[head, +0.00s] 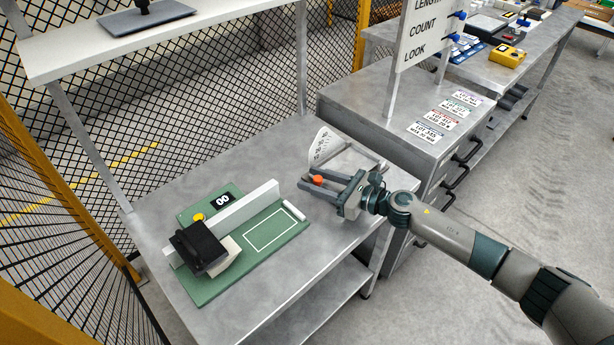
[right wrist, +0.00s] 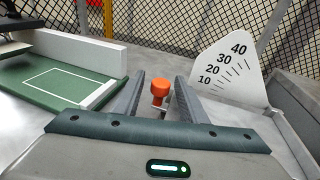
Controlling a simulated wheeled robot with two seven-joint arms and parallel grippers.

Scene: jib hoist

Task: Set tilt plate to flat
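The tilt plate (head: 357,163) is a grey metal plate at the right back of the bench, partly hidden by my right gripper. A white fan-shaped scale (head: 325,147) stands beside it, and the right wrist view shows its marks (right wrist: 226,70) 10, 20, 30 and 40. I cannot tell the plate's angle. An orange knob (head: 318,179) sits between the fingers of my right gripper (head: 315,181). In the right wrist view the knob (right wrist: 159,88) has a gap on each side, so the gripper is open around it. My left gripper is not in view.
A green board (head: 210,285) with a white fence, black-topped block and display reading 00 lies left on the bench (head: 150,210). A shelf (head: 110,40) crosses above. A drawer cabinet (head: 385,110) with a sign stands behind right. Mesh fencing encloses the left side.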

